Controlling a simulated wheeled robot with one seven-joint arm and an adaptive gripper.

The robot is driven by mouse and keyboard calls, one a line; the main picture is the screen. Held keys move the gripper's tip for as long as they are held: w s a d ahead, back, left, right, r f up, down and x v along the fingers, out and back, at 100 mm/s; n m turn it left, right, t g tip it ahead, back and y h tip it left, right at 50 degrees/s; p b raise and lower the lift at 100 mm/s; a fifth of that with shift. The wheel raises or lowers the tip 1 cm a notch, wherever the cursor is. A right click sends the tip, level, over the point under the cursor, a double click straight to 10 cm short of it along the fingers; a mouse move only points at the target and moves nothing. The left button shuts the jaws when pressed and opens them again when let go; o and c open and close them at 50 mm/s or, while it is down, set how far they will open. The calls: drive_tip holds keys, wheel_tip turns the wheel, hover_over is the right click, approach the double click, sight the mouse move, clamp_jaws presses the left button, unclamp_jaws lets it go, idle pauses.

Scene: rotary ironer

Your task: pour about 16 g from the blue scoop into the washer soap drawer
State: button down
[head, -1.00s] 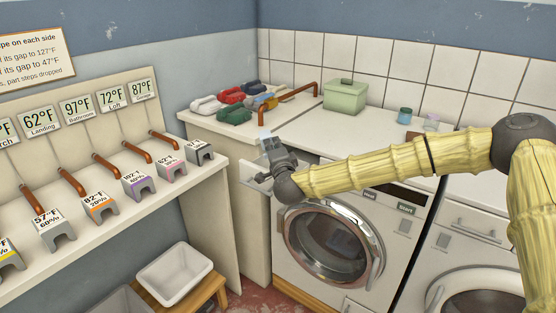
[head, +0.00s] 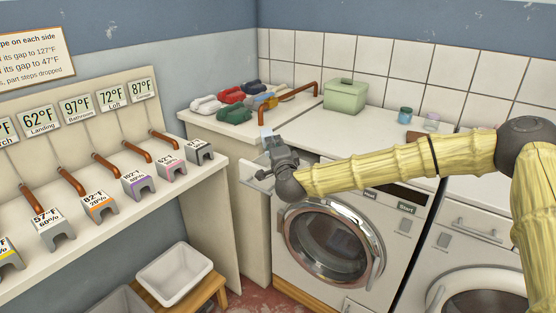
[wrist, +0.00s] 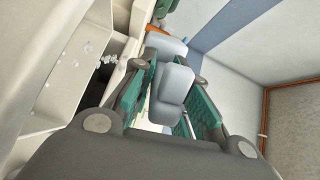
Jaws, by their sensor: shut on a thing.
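My gripper (head: 272,146) is shut on the pale blue scoop (wrist: 173,82), whose handle lies between the teal finger pads in the wrist view. In the head view, the scoop (head: 265,133) shows as a small pale shape at the gripper's tip. The washer soap drawer (head: 259,182) is pulled out just below my gripper. In the wrist view, the drawer (wrist: 58,118) is at the left with a dark hollow. White grains (wrist: 106,59) show over that hollow, beside the scoop's far end. The scoop's bowl and its contents are mostly hidden.
The front-loading washer (head: 333,243) stands below my arm, with a second machine (head: 480,240) at right. A sensor shelf (head: 120,220) is at left.

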drive_tip(key=shift+d+m+b, duration=0.2)
drive_tip(key=shift+m+b, duration=0.65)
drive_tip(key=shift+b, duration=0.15)
drive_tip(key=shift+d+m+b, duration=0.15)
drive_tip(key=shift+m+b, duration=0.7)
drive_tip(key=shift+b, duration=0.15)
idle(1.8)
drive_tip(key=shift+w+d+m+b, duration=0.1)
drive_tip(key=shift+d+m+b, duration=0.1)
drive_tip(key=shift+m+b, duration=0.8)
drive_tip(key=shift+w+d+m+b, duration=0.15)
drive_tip(key=shift+m+b, duration=0.65)
drive_tip(key=shift+b, duration=0.4)
idle(2.0)
